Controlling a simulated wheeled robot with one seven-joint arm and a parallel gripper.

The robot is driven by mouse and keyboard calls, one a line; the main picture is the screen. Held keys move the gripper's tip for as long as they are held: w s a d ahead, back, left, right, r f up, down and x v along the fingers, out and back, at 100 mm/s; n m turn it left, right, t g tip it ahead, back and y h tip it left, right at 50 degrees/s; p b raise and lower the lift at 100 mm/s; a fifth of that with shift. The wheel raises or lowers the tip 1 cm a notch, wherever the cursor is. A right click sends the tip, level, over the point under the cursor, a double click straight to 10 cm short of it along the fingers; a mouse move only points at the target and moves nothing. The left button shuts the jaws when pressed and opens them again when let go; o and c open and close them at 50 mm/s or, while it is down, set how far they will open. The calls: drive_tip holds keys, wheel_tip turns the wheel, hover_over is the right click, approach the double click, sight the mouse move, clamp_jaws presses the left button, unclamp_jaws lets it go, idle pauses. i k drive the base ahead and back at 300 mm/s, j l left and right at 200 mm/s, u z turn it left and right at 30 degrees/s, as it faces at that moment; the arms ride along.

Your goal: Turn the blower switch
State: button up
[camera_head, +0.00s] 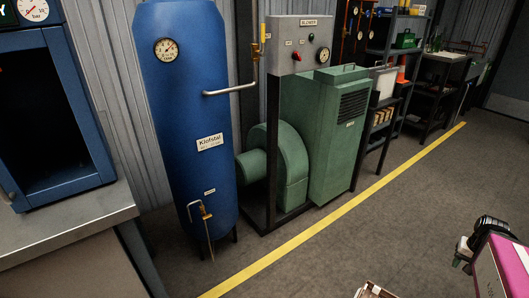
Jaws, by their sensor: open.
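The grey blower control panel (299,44) is mounted on a dark post frame in the upper middle, with a label at its top. A small red switch (296,56) sits on the panel's front, left of centre. The exact angle of the red switch is too small to read. The green blower (292,165) and its green vented cabinet (337,135) stand below the panel.
A tall blue tank (188,100) with a gauge and side pipe stands left of the panel. A blue cabinet (88,110) sits on a grey bench at far left. Shelves line the back right. A yellow floor line (345,210) runs before the blower; the grey floor beyond is mostly clear.

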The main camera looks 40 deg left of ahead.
sight(295, 55)
drive_tip(key=j+u, duration=0.1)
drive_tip(key=u, duration=1.4)
drive_tip(key=i+l, duration=0.05)
